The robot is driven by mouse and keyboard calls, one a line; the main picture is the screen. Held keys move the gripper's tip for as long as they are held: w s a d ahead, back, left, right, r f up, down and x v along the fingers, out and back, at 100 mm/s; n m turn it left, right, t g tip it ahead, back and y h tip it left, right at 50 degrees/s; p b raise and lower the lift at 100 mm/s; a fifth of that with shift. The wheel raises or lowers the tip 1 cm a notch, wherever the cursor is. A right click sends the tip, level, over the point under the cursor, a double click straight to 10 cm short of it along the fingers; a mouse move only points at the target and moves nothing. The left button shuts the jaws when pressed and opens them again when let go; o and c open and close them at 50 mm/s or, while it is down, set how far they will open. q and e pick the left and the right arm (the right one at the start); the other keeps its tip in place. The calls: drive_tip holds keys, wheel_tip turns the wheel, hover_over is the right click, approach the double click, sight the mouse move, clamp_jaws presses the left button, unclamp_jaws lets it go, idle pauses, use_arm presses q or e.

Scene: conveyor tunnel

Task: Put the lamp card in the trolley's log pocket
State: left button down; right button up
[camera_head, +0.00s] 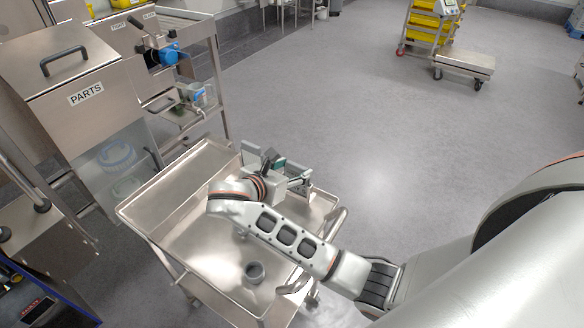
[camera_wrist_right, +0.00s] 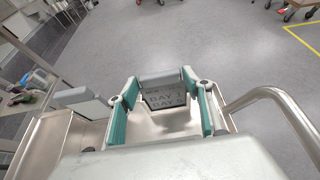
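The steel trolley (camera_head: 170,198) stands in front of me. My right gripper (camera_head: 275,162) is over its far edge; in the right wrist view, its two teal-padded fingers (camera_wrist_right: 163,110) are spread apart. Between them is a grey plate with printed lines reading "BAY" (camera_wrist_right: 166,98), apparently the lamp card, under a light grey upper edge. Gaps show between the plate and both pads. I cannot tell whether it sits in the log pocket. A second grey upright piece (camera_head: 250,152) stands at the trolley's edge, left of the gripper. My left gripper is not in view.
A small grey cup (camera_head: 254,270) stands on the trolley's near part. The trolley's curved handle (camera_wrist_right: 275,98) is right of the gripper. A PARTS cabinet (camera_head: 62,68) and a shelf rack stand left. The floor (camera_head: 330,95) beyond is clear up to a yellow-bin cart (camera_head: 428,30).

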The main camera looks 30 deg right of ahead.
drive_tip(key=shift+o, duration=1)
wheel_tip(320, 180, up, 10)
idle(0.5)
